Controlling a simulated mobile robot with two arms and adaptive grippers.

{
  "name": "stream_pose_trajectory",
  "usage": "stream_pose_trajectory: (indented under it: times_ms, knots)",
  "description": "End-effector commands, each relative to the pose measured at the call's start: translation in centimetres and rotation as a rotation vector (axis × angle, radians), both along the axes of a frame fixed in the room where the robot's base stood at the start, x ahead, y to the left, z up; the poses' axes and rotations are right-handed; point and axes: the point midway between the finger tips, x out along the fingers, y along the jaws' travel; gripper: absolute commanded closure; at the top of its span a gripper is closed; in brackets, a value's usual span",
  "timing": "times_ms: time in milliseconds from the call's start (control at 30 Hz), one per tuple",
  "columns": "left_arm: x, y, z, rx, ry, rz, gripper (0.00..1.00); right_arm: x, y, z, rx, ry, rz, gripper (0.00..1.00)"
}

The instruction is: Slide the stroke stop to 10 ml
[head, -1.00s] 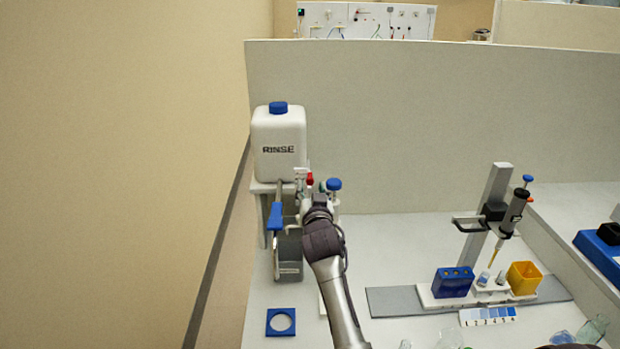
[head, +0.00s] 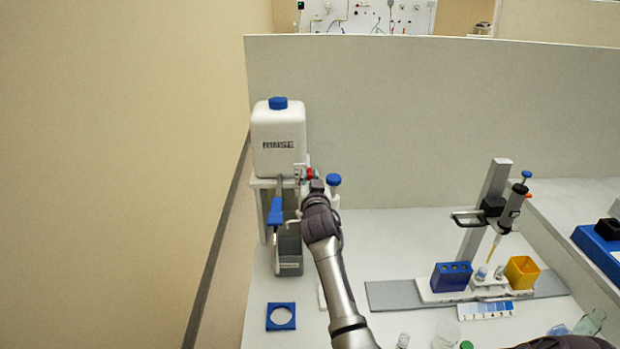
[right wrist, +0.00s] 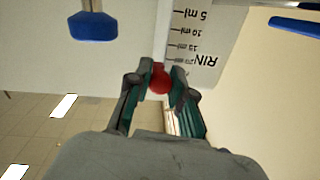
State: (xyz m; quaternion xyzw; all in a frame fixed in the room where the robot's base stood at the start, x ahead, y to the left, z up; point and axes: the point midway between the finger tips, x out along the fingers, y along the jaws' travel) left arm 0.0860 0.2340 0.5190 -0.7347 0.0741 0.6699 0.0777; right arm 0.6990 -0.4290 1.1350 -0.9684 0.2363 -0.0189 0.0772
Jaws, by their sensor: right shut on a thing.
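The stroke stop is a small red knob (right wrist: 160,80), seen in the right wrist view between my right gripper's fingertips (right wrist: 159,84). My right gripper is shut on it. A white scale plate (right wrist: 205,35) beside it carries marks labelled 5, 10 and 15 ml, with a further mark below. The knob sits beyond the lower marks in that view; its exact reading I cannot tell. In the head view the red knob (head: 309,173) shows just past my right gripper (head: 313,182), in front of the RINSE bottle (head: 278,130). My left gripper is not seen.
A blue-capped part (head: 334,180) stands close to the right of my gripper. A blue ring plate (head: 281,316) lies in front. A pipette stand (head: 484,210) stands right.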

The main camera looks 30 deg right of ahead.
Motion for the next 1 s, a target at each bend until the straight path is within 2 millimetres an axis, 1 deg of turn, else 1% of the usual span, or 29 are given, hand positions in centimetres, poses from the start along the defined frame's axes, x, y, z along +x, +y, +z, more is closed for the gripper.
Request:
stream_pose_trajectory:
  times_ms: [167,267,367,500,600,900,933,1000]
  knots:
    - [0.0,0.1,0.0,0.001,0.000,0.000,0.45,0.0,0.0,0.0,0.000,0.001,0.000,1.00]
    - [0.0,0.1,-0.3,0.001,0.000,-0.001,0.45,0.0,0.0,-0.4,0.000,0.001,0.000,1.00]
    - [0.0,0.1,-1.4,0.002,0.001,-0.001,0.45,0.0,0.0,-1.6,0.002,0.001,0.000,1.00]
    - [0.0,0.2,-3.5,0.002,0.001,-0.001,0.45,0.0,0.0,-4.1,0.001,0.002,-0.001,1.00]
    - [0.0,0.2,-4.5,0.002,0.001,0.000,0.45,0.0,0.0,-5.1,0.002,0.001,0.000,1.00]
    - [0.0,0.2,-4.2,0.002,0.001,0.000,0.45,0.0,0.0,-4.9,0.001,0.002,0.000,1.00]
    - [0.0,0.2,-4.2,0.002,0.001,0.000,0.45,0.0,0.0,-4.9,0.001,0.002,0.000,0.76]
    - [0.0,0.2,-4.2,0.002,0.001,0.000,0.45,0.0,0.0,-4.9,0.001,0.002,0.000,0.64]
